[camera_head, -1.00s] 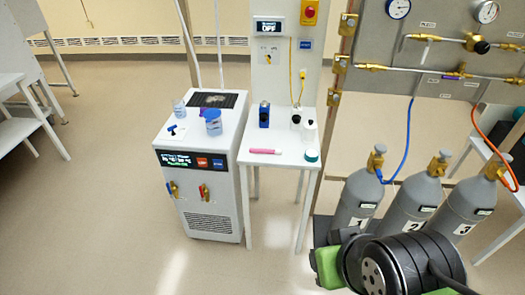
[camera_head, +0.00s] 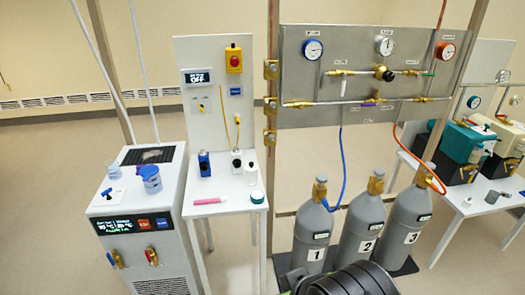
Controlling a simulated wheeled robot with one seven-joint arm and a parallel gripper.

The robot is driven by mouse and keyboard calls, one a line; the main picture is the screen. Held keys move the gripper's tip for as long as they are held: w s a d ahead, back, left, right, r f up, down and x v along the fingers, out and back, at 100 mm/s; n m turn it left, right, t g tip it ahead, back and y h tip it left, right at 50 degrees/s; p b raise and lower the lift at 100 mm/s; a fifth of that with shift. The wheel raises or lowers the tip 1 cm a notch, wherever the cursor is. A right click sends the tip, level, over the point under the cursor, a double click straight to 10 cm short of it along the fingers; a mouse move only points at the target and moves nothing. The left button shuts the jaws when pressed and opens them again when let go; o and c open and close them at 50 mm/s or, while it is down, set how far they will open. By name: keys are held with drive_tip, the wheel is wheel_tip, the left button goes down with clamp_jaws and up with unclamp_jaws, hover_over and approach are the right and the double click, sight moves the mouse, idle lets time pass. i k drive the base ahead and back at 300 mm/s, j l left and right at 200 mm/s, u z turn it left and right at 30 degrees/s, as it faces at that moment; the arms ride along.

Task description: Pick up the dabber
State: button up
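No object in view is labelled as a dabber, so I cannot tell for sure which it is. A pink stick with a pale end (camera_head: 210,201) lies near the front edge of the small white table (camera_head: 228,209). Behind it stand a blue box (camera_head: 204,163), a white bottle with a dark top (camera_head: 237,163) and a plain white bottle (camera_head: 251,174). A low jar with a teal lid (camera_head: 257,197) stands at the table's right front. Only a dark part of my arm shows at the bottom edge. My gripper's fingers are out of view.
A white chiller (camera_head: 135,220) stands left of the table, with blue-topped containers (camera_head: 151,180) and a blue T-shaped piece (camera_head: 113,194) on top. Grey gas cylinders (camera_head: 362,232) stand to the right below a gauge panel (camera_head: 360,75). Another bench (camera_head: 470,185) is far right.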

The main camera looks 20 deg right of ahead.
sight(223, 199)
drive_tip(key=i+j+u, duration=0.15)
drive_tip(key=i+u, duration=0.15)
drive_tip(key=i, duration=0.5)
drive_tip(key=i+u, duration=0.35)
drive_tip(key=i, duration=0.45)
